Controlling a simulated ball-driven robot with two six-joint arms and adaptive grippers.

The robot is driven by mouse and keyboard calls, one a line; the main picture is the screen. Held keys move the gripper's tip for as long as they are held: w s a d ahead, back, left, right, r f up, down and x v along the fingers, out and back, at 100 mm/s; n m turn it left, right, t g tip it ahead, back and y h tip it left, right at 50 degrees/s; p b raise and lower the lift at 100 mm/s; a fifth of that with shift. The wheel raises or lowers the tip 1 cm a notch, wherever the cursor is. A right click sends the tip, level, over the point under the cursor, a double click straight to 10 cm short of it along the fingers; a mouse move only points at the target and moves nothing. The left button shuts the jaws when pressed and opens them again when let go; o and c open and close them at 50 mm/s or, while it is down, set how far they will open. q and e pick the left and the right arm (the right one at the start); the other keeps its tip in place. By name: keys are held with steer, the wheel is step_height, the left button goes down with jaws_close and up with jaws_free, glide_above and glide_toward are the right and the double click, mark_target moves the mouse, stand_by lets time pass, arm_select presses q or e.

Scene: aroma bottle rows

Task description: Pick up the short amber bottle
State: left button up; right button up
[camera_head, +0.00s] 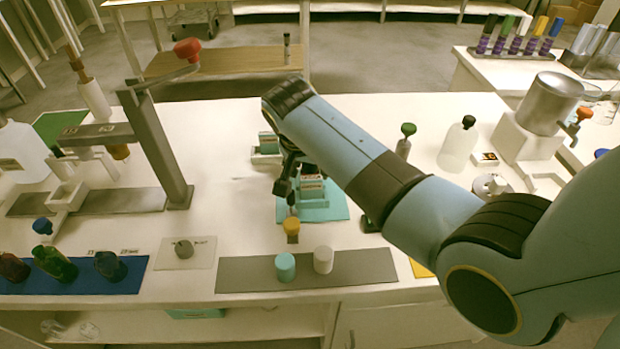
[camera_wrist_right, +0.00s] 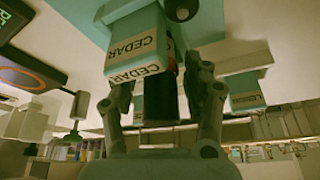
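My left gripper is not in view.
Beside my right gripper is a teal dispenser (camera_head: 311,189), labelled CEDAR in the wrist view (camera_wrist_right: 138,62). A teal bottle (camera_head: 285,267) and a white one (camera_head: 323,260) stand on the grey mat (camera_head: 362,270). Dark bottles (camera_head: 53,263) stand on the blue mat at left.

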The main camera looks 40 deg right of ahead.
steer(key=c, duration=0.9)
steer(key=shift+r, duration=0.15)
